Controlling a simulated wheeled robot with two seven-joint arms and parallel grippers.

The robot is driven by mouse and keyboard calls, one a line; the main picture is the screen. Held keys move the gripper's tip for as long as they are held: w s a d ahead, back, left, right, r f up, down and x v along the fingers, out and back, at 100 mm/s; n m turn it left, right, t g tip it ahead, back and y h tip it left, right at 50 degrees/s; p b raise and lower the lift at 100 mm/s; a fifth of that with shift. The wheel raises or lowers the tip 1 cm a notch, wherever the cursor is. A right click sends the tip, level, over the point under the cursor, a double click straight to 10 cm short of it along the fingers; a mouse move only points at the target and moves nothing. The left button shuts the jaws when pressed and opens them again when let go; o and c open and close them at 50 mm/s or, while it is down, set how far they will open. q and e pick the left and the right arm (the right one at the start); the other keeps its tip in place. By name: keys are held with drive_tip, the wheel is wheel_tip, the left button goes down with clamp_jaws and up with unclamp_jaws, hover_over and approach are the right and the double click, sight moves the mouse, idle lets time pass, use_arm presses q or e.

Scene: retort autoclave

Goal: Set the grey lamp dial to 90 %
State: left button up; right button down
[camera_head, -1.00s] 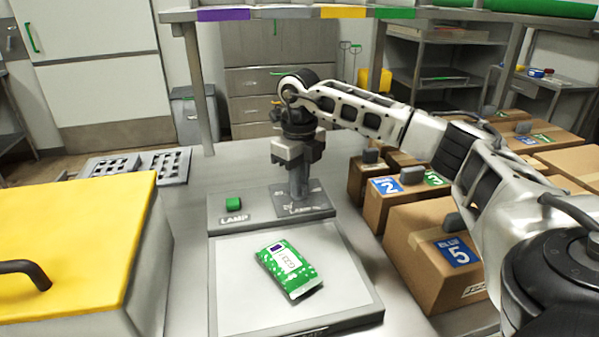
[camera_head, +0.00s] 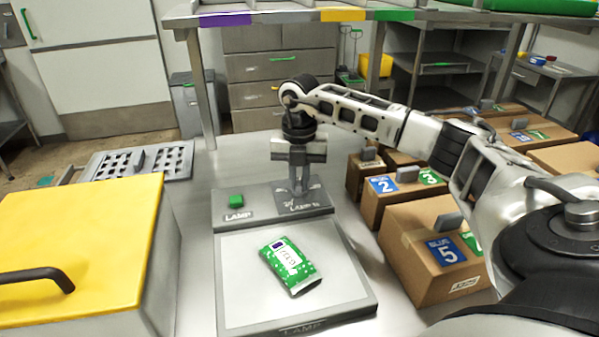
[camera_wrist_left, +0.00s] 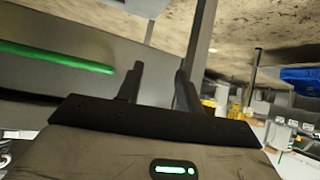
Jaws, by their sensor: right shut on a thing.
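My right gripper (camera_head: 299,182) points straight down at the right part of the grey lamp panel (camera_head: 260,213) and is shut on the grey lamp dial. The gripper hides most of the dial, and its setting cannot be read. A green button (camera_head: 236,201) sits on the panel's left part, above a "LAMP" label (camera_head: 237,216). My left gripper is not in the head view. In the left wrist view its two dark fingers (camera_wrist_left: 158,88) stand apart with nothing between them.
A green and white packet (camera_head: 290,267) lies on the pale plate (camera_head: 240,300) in front of the panel. A yellow-lidded box (camera_head: 90,240) stands at left. Several cardboard boxes (camera_head: 420,240) crowd the right side. A shelf edge (camera_head: 290,16) crosses above.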

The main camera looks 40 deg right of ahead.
drive_tip(key=m, duration=0.2)
drive_tip(key=m+p, duration=0.1)
drive_tip(key=shift+r+m, duration=0.2)
drive_tip(key=shift+m, duration=0.2)
drive_tip(key=m+p, duration=0.2)
drive_tip(key=m, duration=0.1)
drive_tip(key=shift+m, duration=0.3)
drive_tip(key=shift+d+m+p, duration=0.1)
drive_tip(key=shift+m+p, duration=0.2)
drive_tip(key=shift+m, duration=0.7)
use_arm(q)
drive_tip(key=shift+s+a+r, duration=0.15)
drive_tip(key=shift+a+r, duration=0.05)
drive_tip(key=shift+r, duration=0.25)
drive_tip(key=shift+s+a+r, duration=0.1)
drive_tip(key=shift+a+r, duration=0.1)
drive_tip(key=shift+r, duration=0.25)
use_arm(e)
drive_tip(key=shift+m, duration=0.8)
drive_tip(key=c, duration=1.4)
unclamp_jaws()
drive_tip(key=shift+f, duration=0.15)
drive_tip(key=shift+c, duration=0.2)
